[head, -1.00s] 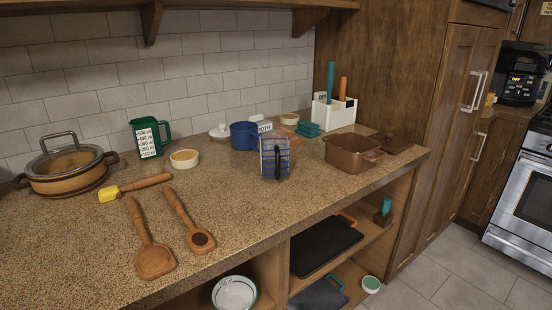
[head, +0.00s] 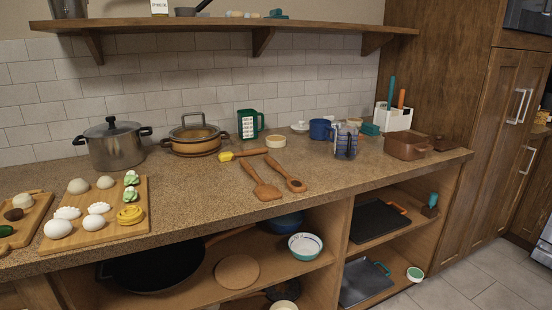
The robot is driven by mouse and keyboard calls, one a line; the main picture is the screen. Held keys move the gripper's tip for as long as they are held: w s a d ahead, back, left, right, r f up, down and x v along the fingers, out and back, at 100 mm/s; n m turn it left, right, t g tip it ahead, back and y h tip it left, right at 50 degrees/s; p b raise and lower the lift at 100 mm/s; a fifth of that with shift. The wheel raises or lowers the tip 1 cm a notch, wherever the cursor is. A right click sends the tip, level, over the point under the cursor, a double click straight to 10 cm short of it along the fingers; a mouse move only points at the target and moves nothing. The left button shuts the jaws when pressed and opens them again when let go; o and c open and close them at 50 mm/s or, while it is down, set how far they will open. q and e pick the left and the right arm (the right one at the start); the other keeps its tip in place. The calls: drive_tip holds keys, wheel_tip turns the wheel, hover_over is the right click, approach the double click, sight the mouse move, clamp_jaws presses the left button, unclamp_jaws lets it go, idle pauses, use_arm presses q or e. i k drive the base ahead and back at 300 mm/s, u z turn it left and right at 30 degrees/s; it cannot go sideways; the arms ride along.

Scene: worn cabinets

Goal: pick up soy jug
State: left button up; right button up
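I cannot make out a thing that is clearly a soy jug. A white carton-like container (head: 159,7) with small dark lettering stands on the upper shelf, cut off by the top edge; its label is too small to read. A green measuring jug (head: 249,124) with a white scale panel stands on the counter by the wall. A clear measuring jug (head: 346,143) with blue markings stands farther right. Neither of my grippers shows in the head view.
The counter (head: 205,205) holds a steel pot (head: 115,147), a lidded pan (head: 195,139), wooden utensils, a blue mug (head: 320,129), a brown pot (head: 407,145) and food boards at left. The upper shelf (head: 230,24) runs above. Open shelves below hold pans and bowls.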

sight(346, 137)
drive_tip(key=z, duration=0.85)
drive_tip(key=i, duration=1.15)
drive_tip(key=u, duration=0.15)
